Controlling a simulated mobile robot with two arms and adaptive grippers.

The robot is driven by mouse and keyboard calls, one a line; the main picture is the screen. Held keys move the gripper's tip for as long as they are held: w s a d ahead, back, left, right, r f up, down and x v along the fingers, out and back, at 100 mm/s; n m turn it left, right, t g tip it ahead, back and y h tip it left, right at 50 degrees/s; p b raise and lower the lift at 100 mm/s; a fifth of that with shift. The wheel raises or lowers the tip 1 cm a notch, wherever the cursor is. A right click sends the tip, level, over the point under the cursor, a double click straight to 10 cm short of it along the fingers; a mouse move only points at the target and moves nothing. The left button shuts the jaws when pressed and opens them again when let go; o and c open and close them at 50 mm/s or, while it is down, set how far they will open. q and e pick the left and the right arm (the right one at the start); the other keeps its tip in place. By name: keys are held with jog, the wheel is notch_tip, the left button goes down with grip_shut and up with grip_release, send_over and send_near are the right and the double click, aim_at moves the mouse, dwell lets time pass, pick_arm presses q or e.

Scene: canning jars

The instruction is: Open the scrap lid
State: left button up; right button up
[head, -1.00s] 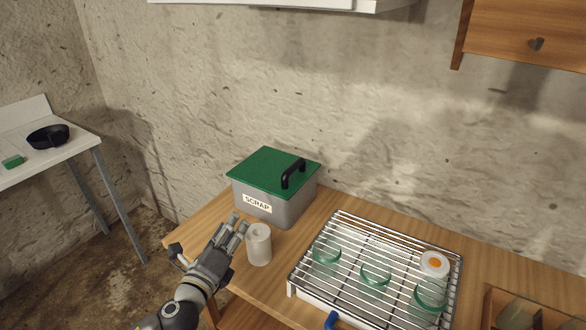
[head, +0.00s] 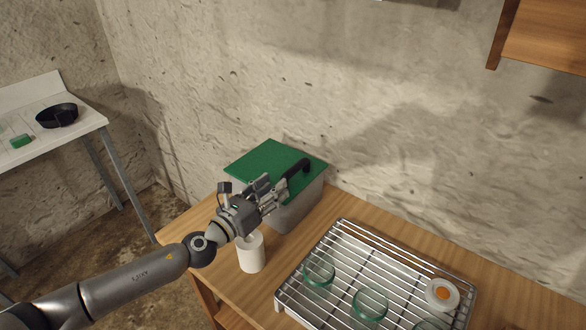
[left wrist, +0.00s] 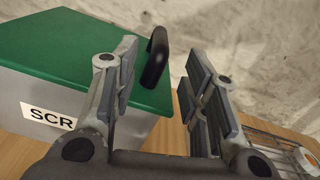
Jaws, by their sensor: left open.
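The scrap bin is a grey box (head: 298,213) with a flat green lid (head: 262,160), standing at the back left of the wooden counter. The lid is shut and carries a black bar handle (head: 299,173) near its right side. My left gripper (head: 279,187) is at the bin's front, its fingers pointing at the handle. In the left wrist view the gripper (left wrist: 157,88) is open and empty, with the handle (left wrist: 155,57) just beyond the fingertips, nearer the left finger. Part of the SCRAP label (left wrist: 50,117) shows there. My right gripper is not in view.
A white cylinder (head: 251,254) stands on the counter just below my left gripper. A wire rack (head: 340,240) with several green rings and a white-and-orange lid (head: 442,294) lies to the right. A side table with a black pan (head: 57,115) stands far left.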

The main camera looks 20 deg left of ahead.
aim_at(291, 172)
pick_arm(q)
jog(key=x, duration=0.3)
jog(key=shift+w+d+r+p, duration=0.15)
jog(key=shift+w+p, duration=0.15)
jog(key=x, duration=0.3)
jog(key=shift+w, duration=0.35)
jog(key=shift+w+d, duration=0.2)
jog(key=shift+w, duration=0.3)
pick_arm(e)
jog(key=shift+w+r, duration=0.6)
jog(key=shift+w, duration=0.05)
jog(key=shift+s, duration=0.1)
pick_arm(q)
jog(key=shift+c, duration=0.5)
grip_shut()
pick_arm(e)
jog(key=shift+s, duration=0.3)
